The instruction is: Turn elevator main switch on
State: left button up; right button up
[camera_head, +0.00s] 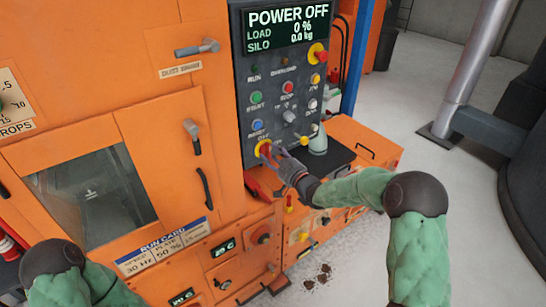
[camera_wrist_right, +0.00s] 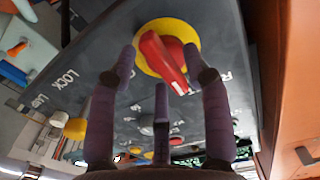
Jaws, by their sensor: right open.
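The main switch (camera_head: 263,149) is a red handle on a yellow disc, low on the dark control panel (camera_head: 257,80). In the right wrist view the red handle (camera_wrist_right: 160,60) stands out from the yellow disc and points at a slant. My right gripper (camera_head: 277,157) is open right at the switch. In the wrist view its purple fingers (camera_wrist_right: 160,75) are spread, and the handle lies between and beyond the tips; I cannot tell whether they touch it. The panel display (camera_head: 289,24) reads "POWER OFF", load 0 %, silo 0.0 kg. My left gripper is out of view.
Several buttons and knobs, including a green button (camera_head: 256,98) and a red-and-yellow emergency stop (camera_head: 317,53), sit on the panel above the switch. The orange cabinet (camera_head: 185,100) stands to the left. Clear grey floor (camera_head: 420,150) lies to the right.

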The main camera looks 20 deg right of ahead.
grip_shut()
jog(key=shift+m, duration=0.4)
jog(key=m+p, duration=0.1)
jog(key=m, duration=0.3)
jog(key=m+p, duration=0.1)
jog(key=m, duration=0.3)
jog(key=shift+s+a+f, duration=0.1)
jog(key=shift+a, duration=0.1)
jog(key=m+p, duration=0.2)
jog(key=m, duration=0.2)
jog(key=shift+a+m, duration=0.1)
jog(key=shift+m, duration=0.3)
jog(key=shift+a+m+p, duration=0.1)
jog(key=shift+m+p, duration=0.65)
jog(key=shift+m, duration=1.45)
jog(key=shift+s, duration=0.1)
